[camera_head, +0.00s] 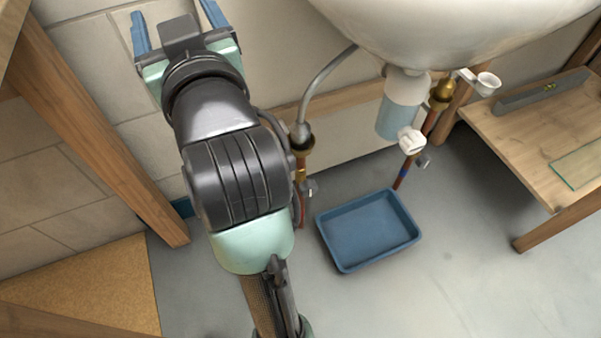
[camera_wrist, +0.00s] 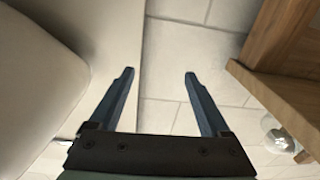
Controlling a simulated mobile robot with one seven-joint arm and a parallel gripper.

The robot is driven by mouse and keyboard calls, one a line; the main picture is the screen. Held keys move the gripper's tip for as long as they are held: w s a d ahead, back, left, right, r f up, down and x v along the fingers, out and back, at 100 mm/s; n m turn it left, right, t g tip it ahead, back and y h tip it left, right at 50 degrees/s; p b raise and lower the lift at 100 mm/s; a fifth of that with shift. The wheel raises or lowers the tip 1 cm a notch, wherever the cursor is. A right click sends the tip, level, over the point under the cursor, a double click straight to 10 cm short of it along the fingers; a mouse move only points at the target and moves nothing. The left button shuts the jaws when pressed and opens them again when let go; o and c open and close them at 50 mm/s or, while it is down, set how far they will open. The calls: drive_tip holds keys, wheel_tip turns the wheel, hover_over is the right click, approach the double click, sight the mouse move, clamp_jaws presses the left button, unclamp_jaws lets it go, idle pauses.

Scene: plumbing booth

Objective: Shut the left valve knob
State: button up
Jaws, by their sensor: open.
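The left pipe (camera_head: 301,172) comes down under the sink, with a brass fitting and a small grey valve knob (camera_head: 311,188) low on it. My arm partly covers this pipe, and the knob's exact turn is too small to tell. My gripper (camera_head: 176,18) is up at the top left of the head view, well apart from the left knob and in front of the tiled wall. In the wrist view my gripper (camera_wrist: 159,75) is open, with nothing between its two blue fingers. No valve knob is recognisable there.
The white sink (camera_head: 450,25) overhangs the pipes; a white rounded surface, probably the sink, fills the wrist view's left (camera_wrist: 35,90). A blue tray (camera_head: 368,230) lies on the floor. A wooden post (camera_head: 95,120) stands left of my arm, a wooden bench (camera_head: 540,130) at right.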

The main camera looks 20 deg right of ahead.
wheel_tip(320, 180, down, 15)
drive_tip(key=d+g+y+b, duration=0.1)
drive_tip(key=d+g+b, duration=0.1)
drive_tip(key=g, duration=0.1)
drive_tip(key=m+t+h, duration=0.2)
drive_tip(key=m+t, duration=0.1)
drive_tip(key=m, duration=0.1)
approach(311, 192)
drive_tip(key=w+b, duration=0.4)
drive_tip(key=w, duration=0.6)
drive_tip(key=shift+w, duration=0.25)
clamp_jaws()
